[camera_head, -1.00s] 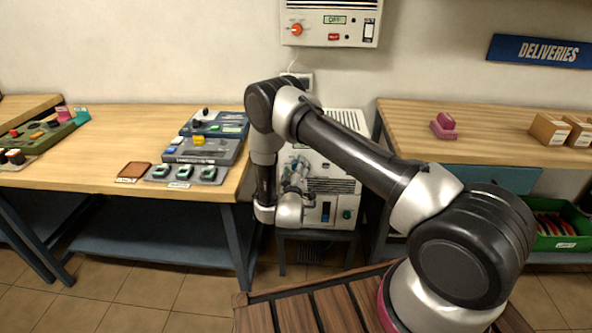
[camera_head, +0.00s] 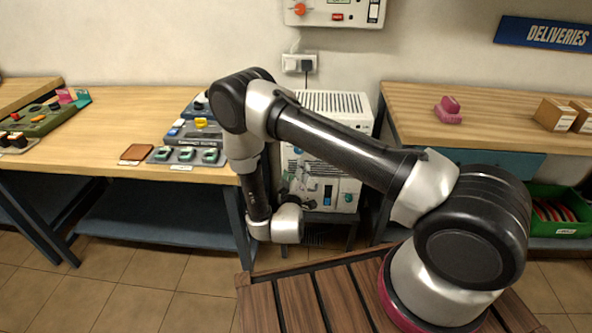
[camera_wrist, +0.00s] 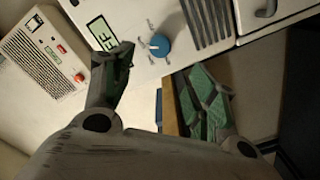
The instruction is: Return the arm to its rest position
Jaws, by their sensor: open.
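My arm (camera_head: 340,148) reaches from its base at the lower right to the left, then bends down at the elbow to the wrist (camera_head: 272,224). My gripper (camera_wrist: 166,75) is open in the wrist view, with its two green-padded fingers spread apart and nothing between them. In that view it is in front of a white cabinet with a blue knob (camera_wrist: 159,45) and a display. In the head view the gripper is hard to make out against the white cabinet (camera_head: 340,103) behind the arm.
A workbench (camera_head: 60,160) with control boxes and a brown pad (camera_head: 137,152) is at the left. Another bench (camera_head: 500,130) at the right holds a pink object (camera_head: 448,110) and cartons (camera_head: 555,115). A green bin (camera_head: 560,212) is below it. A wall unit (camera_head: 335,12) hangs above.

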